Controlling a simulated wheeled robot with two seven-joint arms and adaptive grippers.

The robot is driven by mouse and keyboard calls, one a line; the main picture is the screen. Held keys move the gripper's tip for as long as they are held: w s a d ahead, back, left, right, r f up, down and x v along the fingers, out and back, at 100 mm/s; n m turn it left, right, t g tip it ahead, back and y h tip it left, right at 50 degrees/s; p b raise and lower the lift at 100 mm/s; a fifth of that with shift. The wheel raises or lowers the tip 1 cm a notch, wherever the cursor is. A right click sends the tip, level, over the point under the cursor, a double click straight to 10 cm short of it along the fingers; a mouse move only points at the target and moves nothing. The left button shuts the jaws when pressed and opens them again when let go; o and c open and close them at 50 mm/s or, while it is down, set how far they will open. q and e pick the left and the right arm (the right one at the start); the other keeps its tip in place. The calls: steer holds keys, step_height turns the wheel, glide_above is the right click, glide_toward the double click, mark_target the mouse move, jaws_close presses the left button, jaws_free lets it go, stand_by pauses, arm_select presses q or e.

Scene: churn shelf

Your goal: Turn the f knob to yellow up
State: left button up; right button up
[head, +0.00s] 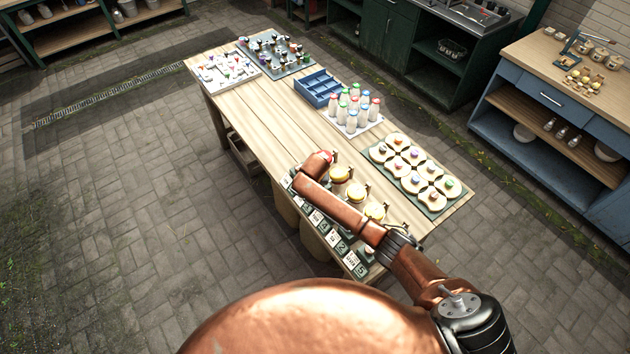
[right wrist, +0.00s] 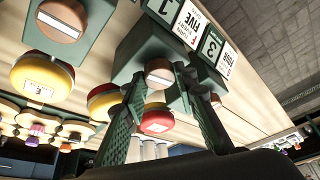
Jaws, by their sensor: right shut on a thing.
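A row of knobs on dark green blocks runs along the near edge of the table; several yellow-topped ones (head: 357,192) show in the head view. In the right wrist view, a yellow drum with a letter plate (right wrist: 38,92) that looks like E is at left. A yellow and red knob (right wrist: 103,101) and a red-faced part (right wrist: 156,121) lie beside my right gripper's fingers; I cannot read an F. My right gripper (right wrist: 160,80) is shut with its fingers either side of a knob at a green block with a slotted round disc. My arm hides it in the head view. My left gripper is not in view.
White number cards (head: 333,238) line the table's front edge. A board of round pieces (head: 436,200), a tray of bottles (head: 378,126) and a blue compartment box (head: 314,91) stand behind the knobs. The middle-left tabletop (head: 266,107) is clear.

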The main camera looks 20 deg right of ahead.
steer(key=shift+m+h+p, duration=0.4)
steer(key=shift+m, duration=0.7)
steer(key=o, duration=1.2)
steer(key=shift+c, duration=0.2)
steer(key=shift+a+r, duration=0.1)
steer(key=v, duration=1.2)
steer(key=shift+w, duration=0.1)
